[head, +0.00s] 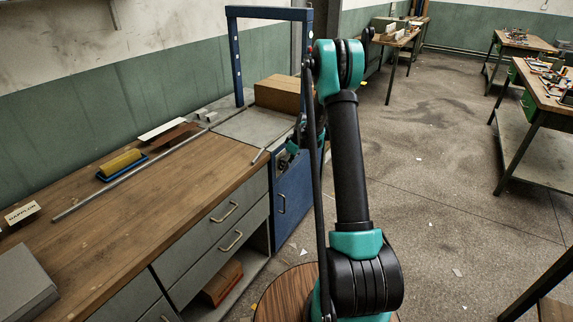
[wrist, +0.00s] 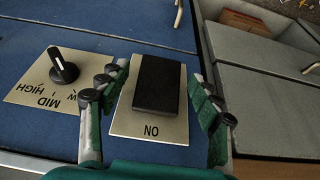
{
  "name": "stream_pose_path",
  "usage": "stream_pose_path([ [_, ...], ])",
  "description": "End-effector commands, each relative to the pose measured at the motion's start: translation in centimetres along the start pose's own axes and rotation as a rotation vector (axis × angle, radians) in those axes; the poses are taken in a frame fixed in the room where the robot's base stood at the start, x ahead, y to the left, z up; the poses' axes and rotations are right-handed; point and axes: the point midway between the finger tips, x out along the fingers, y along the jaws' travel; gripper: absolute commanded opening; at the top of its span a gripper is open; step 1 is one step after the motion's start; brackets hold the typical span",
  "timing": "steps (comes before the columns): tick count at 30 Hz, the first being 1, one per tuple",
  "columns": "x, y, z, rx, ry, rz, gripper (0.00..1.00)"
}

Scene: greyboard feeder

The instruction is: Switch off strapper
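The strapper (head: 293,195) is a blue cabinet with a grey top and a blue arch, at the end of the bench in the head view. In the wrist view, a black rocker switch (wrist: 156,83) sits on a beige plate (wrist: 150,124) with ON printed at its near edge. Left of it is a black knob (wrist: 63,68) on a plate marked MID and HIGH. My gripper (wrist: 160,80) is open, its fingers on either side of the switch, with nothing between them but the switch plate below. Contact cannot be told.
A cardboard box (head: 278,95) rests on the strapper top. Grey drawers (wrist: 265,90) with handles lie right of the panel.

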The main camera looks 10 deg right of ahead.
Motion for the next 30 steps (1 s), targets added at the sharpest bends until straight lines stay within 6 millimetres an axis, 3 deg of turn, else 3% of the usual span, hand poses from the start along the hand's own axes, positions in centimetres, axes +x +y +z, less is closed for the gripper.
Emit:
stream_pose_path([
  [1, -0.01, 0.00, 0.00, 0.000, 0.000, 0.000, 0.56],
  [12, -0.03, 0.00, 0.00, 0.000, 0.000, 0.000, 0.14],
  [17, 0.08, 0.05, 0.20, 0.001, 0.044, -0.001, 0.14],
  [30, 0.53, 0.03, 0.66, 0.001, 0.377, -0.001, 0.14],
])
